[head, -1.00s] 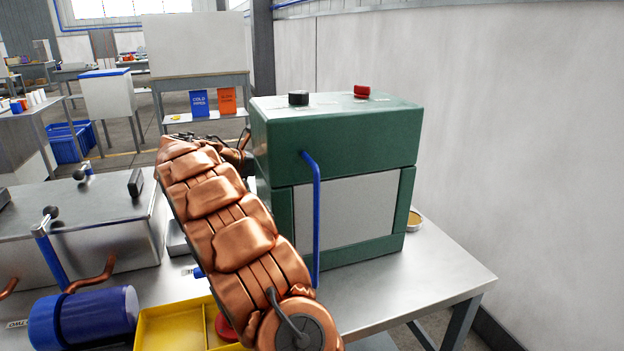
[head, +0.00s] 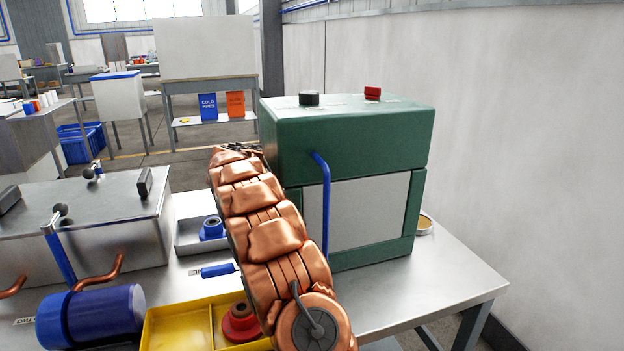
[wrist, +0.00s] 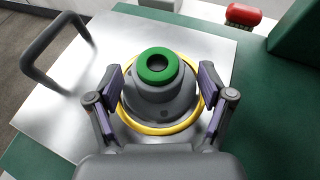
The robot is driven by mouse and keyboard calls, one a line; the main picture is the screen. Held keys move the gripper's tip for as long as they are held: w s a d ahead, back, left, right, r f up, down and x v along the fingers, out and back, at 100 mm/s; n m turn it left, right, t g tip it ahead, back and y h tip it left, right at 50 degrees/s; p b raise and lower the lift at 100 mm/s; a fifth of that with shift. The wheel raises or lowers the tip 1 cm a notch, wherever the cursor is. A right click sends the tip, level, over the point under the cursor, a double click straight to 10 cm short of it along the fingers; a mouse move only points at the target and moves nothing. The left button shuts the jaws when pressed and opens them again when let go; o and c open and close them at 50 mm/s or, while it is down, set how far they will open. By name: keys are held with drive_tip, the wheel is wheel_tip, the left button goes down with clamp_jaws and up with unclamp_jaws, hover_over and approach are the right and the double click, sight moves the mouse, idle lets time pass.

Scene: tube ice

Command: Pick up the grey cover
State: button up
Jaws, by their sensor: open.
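In the wrist view, a grey stepped round part (wrist: 155,98) with a green ring (wrist: 157,65) on top stands upright inside a yellow ring on a bright metal plate; it looks like the grey cover, but I cannot be certain. My gripper (wrist: 162,92) is open, with one finger on each side of this part. I cannot tell whether the fingers touch it. In the head view my arm hides the gripper and this part.
In the wrist view, a dark handle (wrist: 52,48) rises from the metal plate (wrist: 50,110) at left, and a red knob (wrist: 243,14) shows at upper right. In the head view, a green machine (head: 345,140) stands right of my arm, with a yellow tray (head: 178,328) in front.

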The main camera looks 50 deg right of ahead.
drive_tip(key=c, duration=1.4)
drive_tip(key=shift+c, duration=0.2)
